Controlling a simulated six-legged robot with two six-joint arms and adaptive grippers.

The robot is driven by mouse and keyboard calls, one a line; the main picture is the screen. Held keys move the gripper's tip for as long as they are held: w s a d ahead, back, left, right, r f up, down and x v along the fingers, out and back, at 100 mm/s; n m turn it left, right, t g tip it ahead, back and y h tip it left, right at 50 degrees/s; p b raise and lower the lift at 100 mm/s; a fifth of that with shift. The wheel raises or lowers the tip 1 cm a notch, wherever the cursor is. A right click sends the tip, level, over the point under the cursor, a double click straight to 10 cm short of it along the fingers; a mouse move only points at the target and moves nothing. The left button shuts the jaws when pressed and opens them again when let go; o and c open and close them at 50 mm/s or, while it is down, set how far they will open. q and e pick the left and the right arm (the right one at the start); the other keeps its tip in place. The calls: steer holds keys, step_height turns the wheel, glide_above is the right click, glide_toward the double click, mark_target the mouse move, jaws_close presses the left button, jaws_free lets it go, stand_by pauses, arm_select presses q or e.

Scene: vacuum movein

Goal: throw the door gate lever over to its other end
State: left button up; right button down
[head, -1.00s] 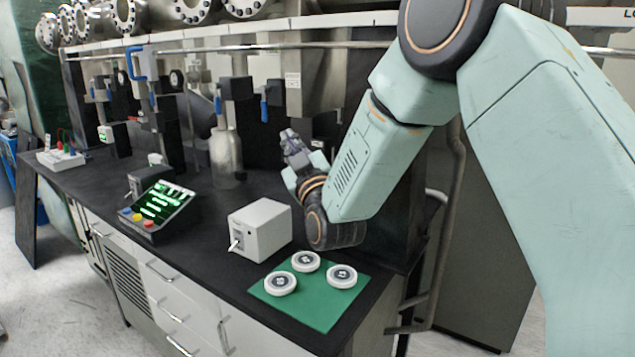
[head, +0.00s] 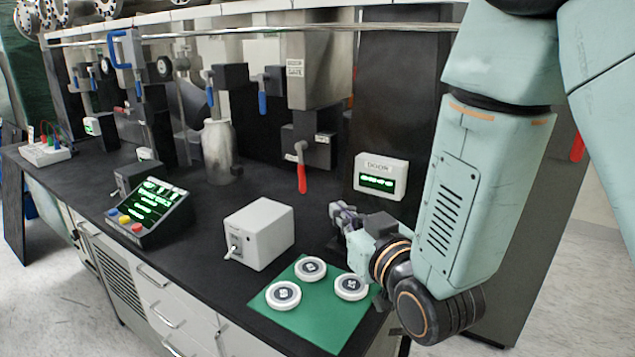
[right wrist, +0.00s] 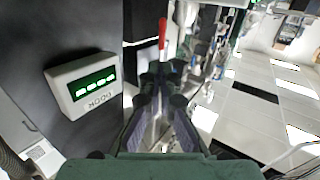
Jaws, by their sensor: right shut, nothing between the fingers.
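The door gate lever (head: 302,178) has a red handle hanging down and a metal arm on a black block (head: 312,145) below a grey metal housing. Small white labels sit on the block, too small to read. A red handle, seemingly the same lever, shows beyond the fingers in the right wrist view (right wrist: 163,33). My right gripper (head: 342,212) is shut and empty, in front of the lever, lower and to its right, apart from it. Its fingers also show in the right wrist view (right wrist: 160,85). My left gripper is not in view.
A white DOOR display box (head: 381,165) with green readout stands right of the lever. A grey box (head: 259,233) and a green mat (head: 312,323) with three white discs (head: 283,295) lie in front. A button console (head: 150,210) and a metal bottle (head: 218,150) stand left.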

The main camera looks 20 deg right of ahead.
steer(key=b, duration=0.1)
glide_toward(303, 180)
steer(key=w, duration=0.6)
steer(key=shift+w+a+f, duration=0.2)
steer(key=shift+w+d, duration=0.1)
steer(key=shift+w, duration=0.1)
steer(key=shift+r, duration=0.1)
